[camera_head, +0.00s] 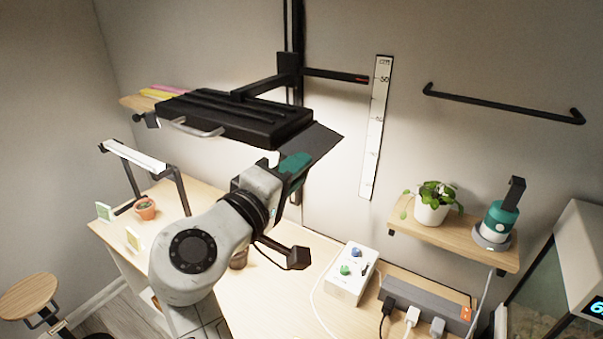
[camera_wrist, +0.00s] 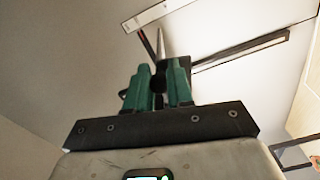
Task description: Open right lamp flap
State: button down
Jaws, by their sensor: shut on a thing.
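The lamp (camera_head: 235,118) is a broad black ribbed panel hanging from a black wall post, with a pale handle at its front left. Its right flap (camera_head: 322,143) is a dark grey plate sticking out from the right end and sloping down to the right. My gripper (camera_head: 293,168), with green fingers, is just under the flap, with its tips partly hidden. In the wrist view my gripper (camera_wrist: 160,88) has its fingers close together, with a thin grey piece seen edge-on between the tips. It looks like the flap, shut between the fingers.
A wall ruler (camera_head: 376,125) and a black rail (camera_head: 503,103) are right of the lamp. A shelf (camera_head: 462,239) bears a potted plant (camera_head: 433,205) and a teal device (camera_head: 499,220). Below are a white knob box (camera_head: 350,275) and power strip (camera_head: 430,300). A small lamp (camera_head: 135,156) stands left.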

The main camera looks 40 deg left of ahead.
dwell(0.3)
jog(key=c, duration=1.1)
grip_release()
jog(key=shift+o, duration=0.2)
jog(key=b+v, duration=0.3)
jog(key=v, duration=0.8)
jog(key=shift+a, duration=0.15)
